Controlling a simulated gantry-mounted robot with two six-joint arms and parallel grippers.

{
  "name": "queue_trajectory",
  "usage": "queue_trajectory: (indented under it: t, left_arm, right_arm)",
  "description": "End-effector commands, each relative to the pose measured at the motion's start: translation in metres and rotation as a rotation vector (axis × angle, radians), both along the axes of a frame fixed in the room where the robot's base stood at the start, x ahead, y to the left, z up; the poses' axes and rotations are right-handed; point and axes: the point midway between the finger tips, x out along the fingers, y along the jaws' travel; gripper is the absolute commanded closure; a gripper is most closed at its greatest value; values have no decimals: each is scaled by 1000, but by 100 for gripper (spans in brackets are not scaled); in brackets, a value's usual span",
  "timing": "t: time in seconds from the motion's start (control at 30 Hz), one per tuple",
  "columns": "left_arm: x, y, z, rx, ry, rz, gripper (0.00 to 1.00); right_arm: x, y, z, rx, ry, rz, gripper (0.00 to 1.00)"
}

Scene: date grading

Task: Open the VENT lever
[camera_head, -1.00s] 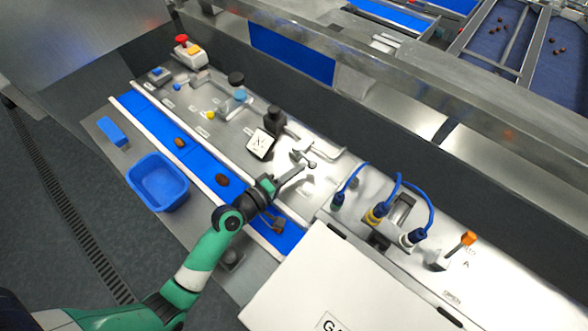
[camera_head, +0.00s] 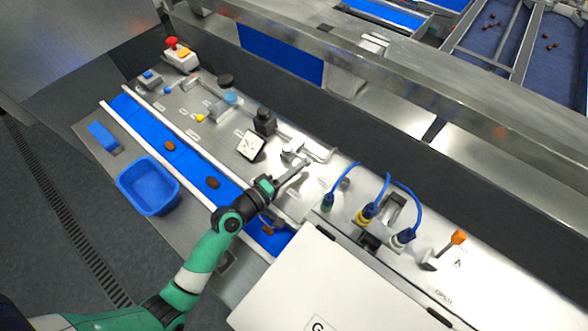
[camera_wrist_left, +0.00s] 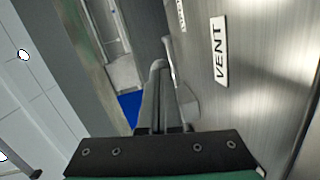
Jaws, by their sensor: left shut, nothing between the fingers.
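The white VENT label (camera_wrist_left: 219,52) shows on the metal panel in the left wrist view, to the right of my left gripper (camera_wrist_left: 156,68). The gripper's fingers are shut and empty. In the head view my left gripper (camera_head: 305,163) reaches over the panel beside a silver fitting (camera_head: 292,148), likely the lever's mount. The lever's handle is not clearly visible there. My right gripper is out of view.
A blue conveyor (camera_head: 189,160) carrying dates runs below the panel, beside a blue bin (camera_head: 149,186).

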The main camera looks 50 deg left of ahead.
Motion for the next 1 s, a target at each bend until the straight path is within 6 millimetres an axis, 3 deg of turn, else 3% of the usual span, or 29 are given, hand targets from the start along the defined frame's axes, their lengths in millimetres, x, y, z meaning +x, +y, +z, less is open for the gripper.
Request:
queue_trajectory:
  t: [0.37, 0.8, 1.0]
  left_arm:
    - [-7, -3, -5, 4, 14, -12, 100]
    - [-103, 3, 8, 2, 9, 2, 100]
    - [-122, 4, 13, 2, 8, 1, 100]
  right_arm:
    - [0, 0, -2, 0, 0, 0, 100]
    - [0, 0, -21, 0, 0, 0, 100]
    - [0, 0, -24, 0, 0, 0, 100]
